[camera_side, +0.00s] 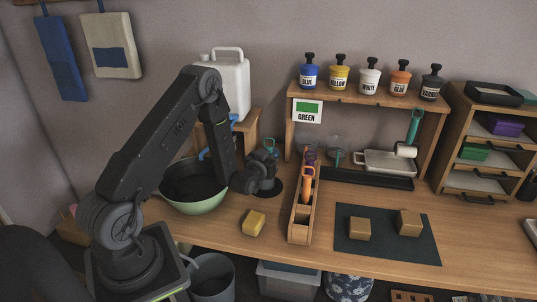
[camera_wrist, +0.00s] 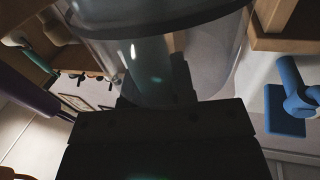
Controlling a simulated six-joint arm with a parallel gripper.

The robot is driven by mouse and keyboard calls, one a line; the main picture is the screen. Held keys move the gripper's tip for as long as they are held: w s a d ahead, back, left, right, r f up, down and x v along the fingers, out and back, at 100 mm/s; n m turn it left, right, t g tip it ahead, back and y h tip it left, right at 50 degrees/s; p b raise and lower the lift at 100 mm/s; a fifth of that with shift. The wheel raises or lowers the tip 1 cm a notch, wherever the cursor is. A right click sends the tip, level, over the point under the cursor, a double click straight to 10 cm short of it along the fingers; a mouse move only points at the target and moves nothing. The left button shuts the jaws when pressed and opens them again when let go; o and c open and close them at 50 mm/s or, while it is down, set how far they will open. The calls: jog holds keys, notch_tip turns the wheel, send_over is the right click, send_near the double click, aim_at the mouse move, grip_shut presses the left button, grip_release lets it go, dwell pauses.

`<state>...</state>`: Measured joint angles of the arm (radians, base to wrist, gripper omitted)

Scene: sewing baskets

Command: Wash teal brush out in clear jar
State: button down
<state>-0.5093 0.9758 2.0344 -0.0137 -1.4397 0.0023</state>
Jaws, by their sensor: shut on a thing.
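My gripper (camera_side: 265,172) is low over the bench, between the green bowl and the brush rack. It is shut on the teal brush (camera_side: 270,144), whose ring-shaped top shows just above the jaws. The brush's lower part is hidden by my gripper. In the wrist view a clear jar (camera_wrist: 220,55) is right in front of the dark jaws (camera_wrist: 185,105), with a bluish tint inside. My gripper hides most of this jar in the side view. I cannot tell how deep the brush is in it.
The brush rack (camera_side: 299,232), with orange and purple handles, stands close on the right. The green bowl (camera_side: 195,207) is on the left, below the white canister (camera_side: 232,88).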

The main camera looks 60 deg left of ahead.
jog(key=shift+s+a, duration=0.25)
jog(key=shift+a, duration=0.35)
jog(key=shift+s+a, duration=0.25)
jog(key=shift+a, duration=0.3)
jog(key=shift+w+d, duration=0.25)
jog(key=shift+d, duration=0.35)
jog(key=shift+w+d, duration=0.25)
jog(key=shift+d, duration=0.3)
jog(key=shift+s+a, duration=0.25)
jog(key=shift+a, duration=0.35)
jog(key=shift+s+a, duration=0.25)
jog(key=shift+a, duration=0.3)
